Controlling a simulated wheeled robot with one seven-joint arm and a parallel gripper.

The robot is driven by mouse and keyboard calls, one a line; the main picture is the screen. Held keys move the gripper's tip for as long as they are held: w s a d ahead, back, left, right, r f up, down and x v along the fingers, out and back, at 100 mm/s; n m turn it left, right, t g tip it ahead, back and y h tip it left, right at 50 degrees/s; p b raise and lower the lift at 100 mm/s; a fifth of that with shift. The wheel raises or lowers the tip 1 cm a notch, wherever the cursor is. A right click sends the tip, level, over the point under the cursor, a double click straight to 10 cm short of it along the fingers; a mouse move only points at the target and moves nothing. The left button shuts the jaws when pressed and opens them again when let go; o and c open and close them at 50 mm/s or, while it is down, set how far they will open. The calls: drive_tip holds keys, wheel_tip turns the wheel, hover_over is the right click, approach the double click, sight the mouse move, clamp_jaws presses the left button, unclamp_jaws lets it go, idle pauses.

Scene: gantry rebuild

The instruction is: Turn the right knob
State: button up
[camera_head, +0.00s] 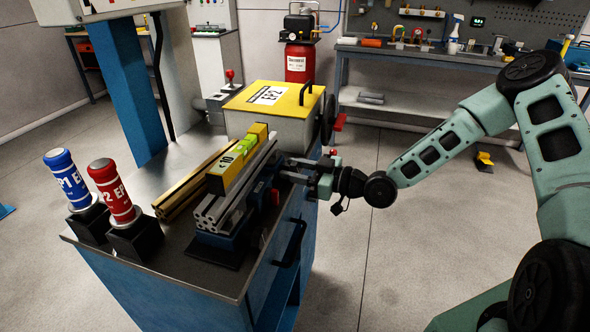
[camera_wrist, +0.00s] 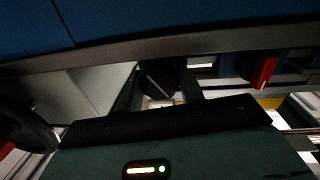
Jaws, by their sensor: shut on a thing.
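My gripper (camera_head: 287,168) is at the right side of the clamping fixture (camera_head: 222,238) on the bench. In the wrist view, my gripper's fingers (camera_wrist: 158,88) stand on both sides of a round black knob (camera_wrist: 157,76) with a white line across it. The gripper is shut on this black knob. The line is slanted in the picture. A red knob (camera_wrist: 263,72) on a blue block is to the right of it, apart from the fingers. The red knob also shows in the head view (camera_head: 275,197). The black knob is hidden there by my gripper.
Aluminium profiles and a yellow level (camera_head: 228,172) lie on the fixture. A grey box with a yellow lid (camera_head: 302,84) and a handwheel (camera_head: 327,118) stands behind my gripper. Blue (camera_head: 62,182) and red (camera_head: 112,192) cylinders stand at left.

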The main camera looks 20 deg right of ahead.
drive_tip(key=shift+m, duration=1.2)
drive_tip(key=o, duration=0.7)
drive_tip(key=b+v, duration=0.2)
drive_tip(key=v, duration=1.5)
drive_tip(key=shift+s+d+r, duration=0.15)
drive_tip(key=shift+d, duration=0.1)
